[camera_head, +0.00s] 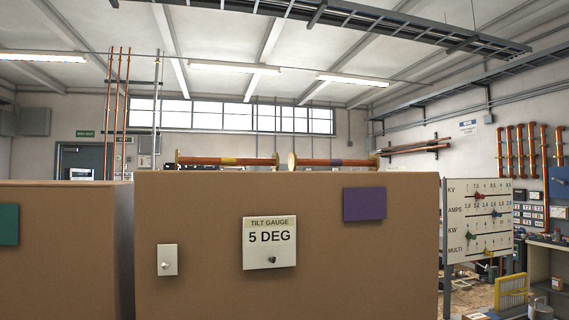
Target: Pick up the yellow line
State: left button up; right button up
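A copper-coloured line with a yellow band (229,161) lies level along the top of the large brown cabinet, left of its middle. It has round flange ends, and the cabinet's top edge hides its underside. A similar copper line with a purple band (335,162) lies to its right, with a gap between their facing flanges. Neither of my grippers shows in the head view.
The brown cabinet (200,215) fills the middle front, bearing a "TILT GAUGE 5 DEG" plate (269,242) and a purple panel (364,204). Another brown cabinet (65,260) stands left. A meter board (478,222) and cluttered benches are at right.

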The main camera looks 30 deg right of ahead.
aim_at(274, 162)
jog(key=z, duration=1.35)
jog(key=i, duration=0.65)
